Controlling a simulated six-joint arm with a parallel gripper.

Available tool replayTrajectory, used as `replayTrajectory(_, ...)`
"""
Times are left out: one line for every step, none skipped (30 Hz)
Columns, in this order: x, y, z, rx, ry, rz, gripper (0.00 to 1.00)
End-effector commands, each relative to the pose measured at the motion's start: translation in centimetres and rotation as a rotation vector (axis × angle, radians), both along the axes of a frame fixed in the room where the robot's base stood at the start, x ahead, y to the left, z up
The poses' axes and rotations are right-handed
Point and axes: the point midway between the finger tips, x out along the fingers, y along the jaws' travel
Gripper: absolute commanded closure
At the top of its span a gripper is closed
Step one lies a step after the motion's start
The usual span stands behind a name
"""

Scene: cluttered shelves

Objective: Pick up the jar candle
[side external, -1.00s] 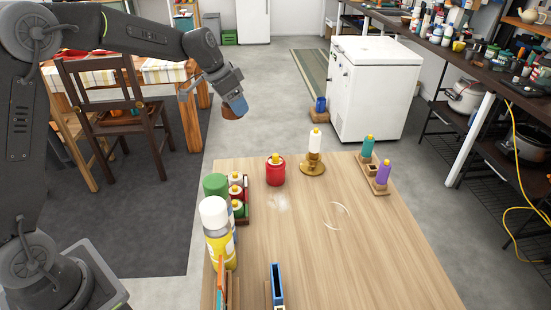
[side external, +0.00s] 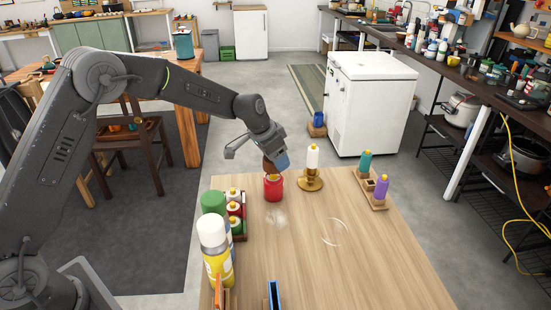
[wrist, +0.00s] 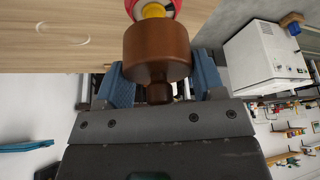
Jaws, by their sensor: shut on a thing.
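The jar candle, red with a yellow top (side external: 273,188), stands upright near the far edge of the wooden table. Its red rim and yellow top also show at the upper edge of the wrist view (wrist: 154,10). My gripper (side external: 276,160) is right above it, tilted down. In the wrist view its blue fingers (wrist: 160,75) are shut on the narrow neck of a brown bell-shaped piece (wrist: 157,48). The brown piece's wide end points at the candle's yellow top and partly hides it. I cannot tell whether the two touch.
Right of the jar candle stands a white candle in a brass holder (side external: 313,158). A wooden holder (side external: 369,185) carries teal and purple candles. Small candles in a rack (side external: 238,228) and a yellow spray can (side external: 216,262) line the left edge. The table's middle is clear.

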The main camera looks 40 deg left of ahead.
Motion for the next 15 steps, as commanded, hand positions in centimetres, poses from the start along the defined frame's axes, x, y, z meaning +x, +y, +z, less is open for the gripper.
replayTrajectory(-0.04, 0.00, -0.63, -0.001, 0.002, 0.001, 0.60)
replayTrajectory(-0.02, 0.00, -0.76, -0.001, 0.002, 0.001, 0.60)
replayTrajectory(0.01, 0.01, -0.79, -0.001, -0.001, 0.002, 0.60)
replayTrajectory(0.02, 0.00, -0.76, -0.001, -0.001, 0.001, 0.60)
replayTrajectory(0.01, 0.01, -0.73, -0.001, -0.002, 0.001, 0.60)
replayTrajectory(0.02, 0.01, -0.73, -0.001, -0.001, 0.001, 0.60)
replayTrajectory(0.02, 0.02, -0.72, -0.001, -0.001, 0.001, 0.60)
replayTrajectory(0.01, 0.02, -0.73, -0.001, -0.001, 0.001, 0.60)
replayTrajectory(0.01, 0.02, -0.76, -0.001, -0.001, 0.001, 0.60)
replayTrajectory(0.00, 0.02, -0.82, -0.001, -0.001, 0.001, 0.60)
replayTrajectory(0.00, 0.02, -0.90, -0.001, -0.001, 0.001, 0.60)
replayTrajectory(0.00, 0.02, -1.02, -0.001, -0.001, 0.001, 0.60)
replayTrajectory(0.00, 0.02, -1.11, -0.001, -0.001, 0.001, 0.60)
replayTrajectory(0.00, 0.02, -1.18, -0.001, -0.001, 0.001, 0.60)
replayTrajectory(-0.01, 0.02, -1.29, -0.001, -0.001, 0.001, 0.60)
